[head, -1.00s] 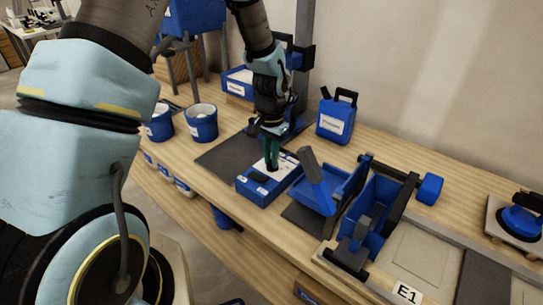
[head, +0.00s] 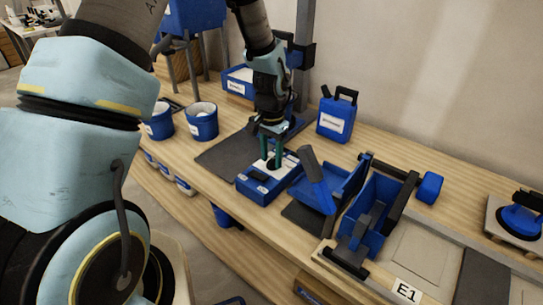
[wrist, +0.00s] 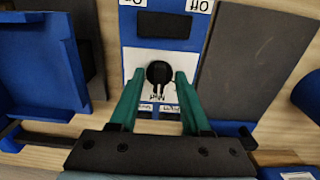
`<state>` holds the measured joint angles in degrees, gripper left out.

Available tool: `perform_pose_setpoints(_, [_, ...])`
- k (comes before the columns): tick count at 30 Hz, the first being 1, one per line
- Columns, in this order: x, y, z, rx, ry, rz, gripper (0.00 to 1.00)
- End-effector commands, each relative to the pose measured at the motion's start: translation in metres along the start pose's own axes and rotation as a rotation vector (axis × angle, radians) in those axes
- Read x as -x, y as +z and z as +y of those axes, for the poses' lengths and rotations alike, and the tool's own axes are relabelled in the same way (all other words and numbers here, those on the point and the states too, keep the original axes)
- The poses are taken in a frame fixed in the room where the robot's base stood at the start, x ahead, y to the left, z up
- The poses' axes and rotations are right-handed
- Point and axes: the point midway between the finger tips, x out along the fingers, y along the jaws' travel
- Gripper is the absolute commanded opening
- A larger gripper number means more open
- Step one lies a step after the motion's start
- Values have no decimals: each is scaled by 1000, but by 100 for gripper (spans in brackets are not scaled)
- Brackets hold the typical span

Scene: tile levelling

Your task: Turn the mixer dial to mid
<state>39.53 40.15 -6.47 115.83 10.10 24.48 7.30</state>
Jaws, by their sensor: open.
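The control box (head: 259,190) is blue with a pale top plate and stands on the bench. Its black round dial (wrist: 159,73) sits on the white plate in the wrist view, with small labels along the lower edge, partly hard to read. Which mark the dial points to cannot be told. My gripper (head: 273,160) is open and points down at the box. In the wrist view its two green fingers (wrist: 160,78) stand on either side of the dial, with visible gaps; contact cannot be made out.
A dark switch or display (wrist: 164,25) lies between "On" and "Off" labels on the box. A blue tray-like device with a lever (head: 318,183) stands close right of the box. A dark mat (head: 222,160) lies left. Blue buckets (head: 201,122) and a canister (head: 337,118) stand farther back.

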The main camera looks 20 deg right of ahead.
Motion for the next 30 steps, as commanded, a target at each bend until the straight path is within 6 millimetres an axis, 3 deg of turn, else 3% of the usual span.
perform_pose_setpoints(7, [8, 0, 0, 0, 0, 1, 48])
perform_pose_setpoints(21, [92, -1, -1, 1, -1, 4, 48])
perform_pose_setpoints(30, [108, 0, 0, 1, 0, -1, 48])
